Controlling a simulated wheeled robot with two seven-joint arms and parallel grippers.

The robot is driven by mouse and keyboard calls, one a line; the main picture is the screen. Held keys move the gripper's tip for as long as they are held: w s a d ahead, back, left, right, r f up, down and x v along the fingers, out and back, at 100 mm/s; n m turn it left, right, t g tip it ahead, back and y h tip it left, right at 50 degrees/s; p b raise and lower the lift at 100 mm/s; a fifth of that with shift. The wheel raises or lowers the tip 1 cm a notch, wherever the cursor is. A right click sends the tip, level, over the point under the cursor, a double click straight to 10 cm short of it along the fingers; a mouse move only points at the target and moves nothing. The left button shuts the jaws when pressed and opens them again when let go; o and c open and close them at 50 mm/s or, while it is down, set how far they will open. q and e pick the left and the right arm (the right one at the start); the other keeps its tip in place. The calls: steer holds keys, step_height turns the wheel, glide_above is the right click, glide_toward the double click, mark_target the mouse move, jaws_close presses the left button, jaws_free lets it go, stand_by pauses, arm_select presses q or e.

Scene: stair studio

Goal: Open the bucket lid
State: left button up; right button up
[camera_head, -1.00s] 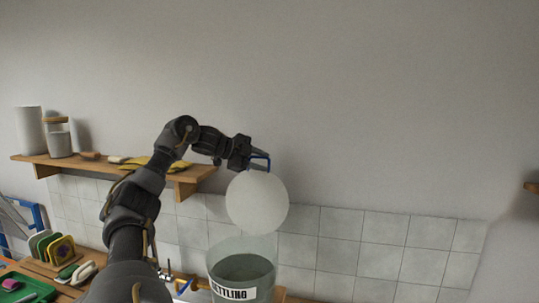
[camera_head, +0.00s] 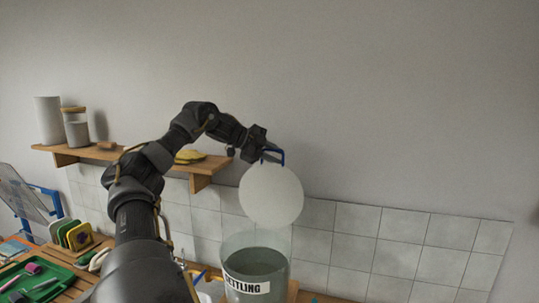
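The bucket (camera_head: 256,266) is a clear cylinder with grey contents and a white label ending in "ETTLING", at the bottom centre. Its round white lid (camera_head: 271,197) hangs steeply tilted, nearly face-on to me, above the bucket's open top. The lid's lower edge comes close to the bucket rim; I cannot tell whether they touch. My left gripper (camera_head: 272,156) is at the lid's upper edge, shut on its blue handle. The fingertips are small and partly hidden by the handle. My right gripper is not in view.
A wooden shelf (camera_head: 203,168) on the wall behind my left arm holds a white roll (camera_head: 49,120), jars and yellow items. The wall area right of the lid is clear.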

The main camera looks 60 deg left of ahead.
arm_select(q)
steer(key=shift+w+r+p, duration=0.15)
steer(key=shift+r+p, duration=0.05)
steer(key=shift+p, duration=0.2)
steer(key=shift+a+r, duration=0.15)
steer(key=shift+r, duration=0.15)
steer(key=shift+s+a+r+p, duration=0.35)
steer(key=shift+s+r, duration=0.1)
steer(key=shift+r, duration=0.2)
steer(key=shift+s+a+r+p, duration=0.2)
steer(key=shift+s+a+r, duration=0.2)
steer(key=shift+r, duration=0.2)
steer(key=shift+s+a+r, duration=0.2)
steer(key=shift+s, duration=0.05)
steer(key=s+a+r, duration=0.3)
steer(key=r, duration=0.2)
steer(key=shift+s+a, duration=0.15)
steer(key=shift+a, duration=0.1)
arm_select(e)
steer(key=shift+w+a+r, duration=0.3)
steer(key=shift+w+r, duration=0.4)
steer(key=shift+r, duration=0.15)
